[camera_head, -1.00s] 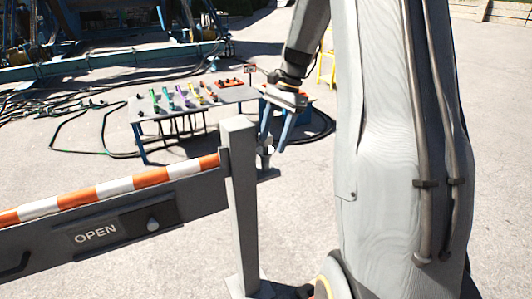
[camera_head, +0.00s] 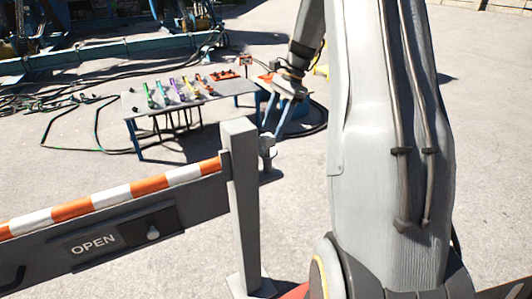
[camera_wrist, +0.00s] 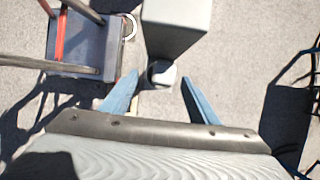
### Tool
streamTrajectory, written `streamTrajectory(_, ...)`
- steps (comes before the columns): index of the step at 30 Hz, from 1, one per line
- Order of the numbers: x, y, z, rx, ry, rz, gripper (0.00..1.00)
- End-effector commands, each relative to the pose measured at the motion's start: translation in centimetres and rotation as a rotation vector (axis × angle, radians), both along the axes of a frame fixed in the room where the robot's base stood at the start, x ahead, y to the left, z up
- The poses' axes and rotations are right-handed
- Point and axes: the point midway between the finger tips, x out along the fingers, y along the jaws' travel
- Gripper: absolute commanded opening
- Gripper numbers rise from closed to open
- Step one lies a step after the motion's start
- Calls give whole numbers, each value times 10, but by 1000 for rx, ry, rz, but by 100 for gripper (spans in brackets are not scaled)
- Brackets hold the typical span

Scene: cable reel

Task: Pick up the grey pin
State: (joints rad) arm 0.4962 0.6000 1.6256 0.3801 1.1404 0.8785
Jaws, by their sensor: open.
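A light grey pin-like piece with a rounded top (camera_head: 267,142) stands against the right side of the grey post, and I take it for the grey pin. In the wrist view the pin (camera_wrist: 163,73) shows just below the post's end, between my fingertips in the picture. My gripper (camera_head: 272,129) has two blue fingers spread apart and pointing down over the pin. In the wrist view my gripper (camera_wrist: 160,77) is open with nothing held. I cannot tell how far the fingertips are above the pin, and I see no contact.
The grey post (camera_head: 241,190) stands close beside my gripper. It joins an orange and white striped barrier (camera_head: 110,198) with an "OPEN" plate (camera_head: 93,245). Behind stands a table (camera_head: 135,103) with several coloured pieces and an orange-red tray. Cables lie on the ground. Pavement at right is clear.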

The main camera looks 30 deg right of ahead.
Motion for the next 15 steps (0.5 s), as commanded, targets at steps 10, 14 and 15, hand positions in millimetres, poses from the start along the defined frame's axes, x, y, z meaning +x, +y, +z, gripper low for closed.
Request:
streamTrajectory(10, 7, 18, -38, 1, 1, 2, 55)
streamTrajectory(14, 7, 22, -49, 0, 0, 2, 55)
streamTrajectory(15, 8, 23, -51, 0, -1, 3, 55)
